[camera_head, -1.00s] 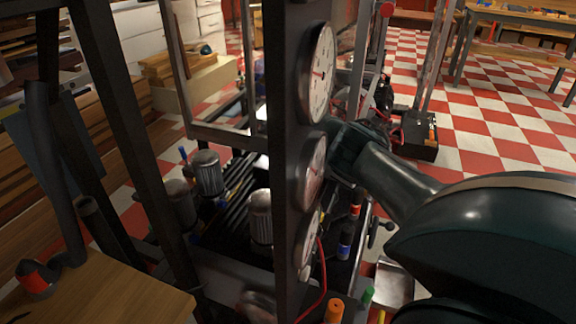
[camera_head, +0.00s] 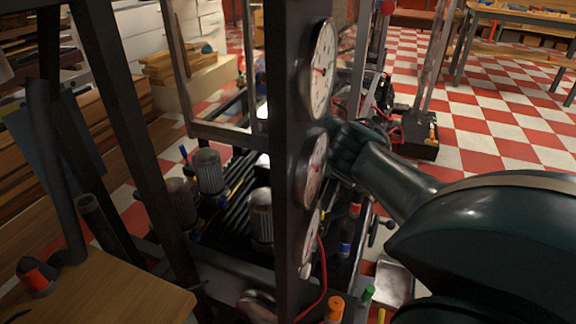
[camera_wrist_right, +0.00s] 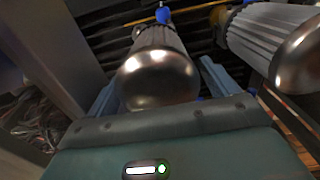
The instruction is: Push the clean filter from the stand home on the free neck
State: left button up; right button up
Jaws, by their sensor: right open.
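Several ribbed grey filters with shiny metal caps stand in the dark frame in the head view: one at the back (camera_head: 208,172), a darker, brownish one at the left (camera_head: 181,203), and one nearer the gauge post (camera_head: 260,215). I cannot tell which is the clean one, and the free neck is not clear to see. In the right wrist view, a domed-end filter (camera_wrist_right: 158,75) lies between the spread fingers of my right gripper (camera_wrist_right: 158,88). No grip on it shows. In the head view this gripper is hidden behind the gauge post. My left gripper is out of view.
A dark post with round gauges (camera_head: 313,170) stands close to my right arm. A second filter (camera_wrist_right: 285,45) is close on the right in the wrist view. A red cable (camera_head: 322,270) hangs by the post. A wooden board (camera_head: 95,290) lies at the lower left.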

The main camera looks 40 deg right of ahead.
pick_arm(q)
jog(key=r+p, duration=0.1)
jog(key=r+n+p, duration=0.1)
jog(key=p, duration=0.1)
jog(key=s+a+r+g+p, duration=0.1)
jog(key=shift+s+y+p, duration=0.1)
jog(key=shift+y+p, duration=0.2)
jog(key=shift+p, duration=0.05)
pick_arm(e)
notch_tip(320, 180, up, 14)
jog(key=shift+d+f, duration=0.2)
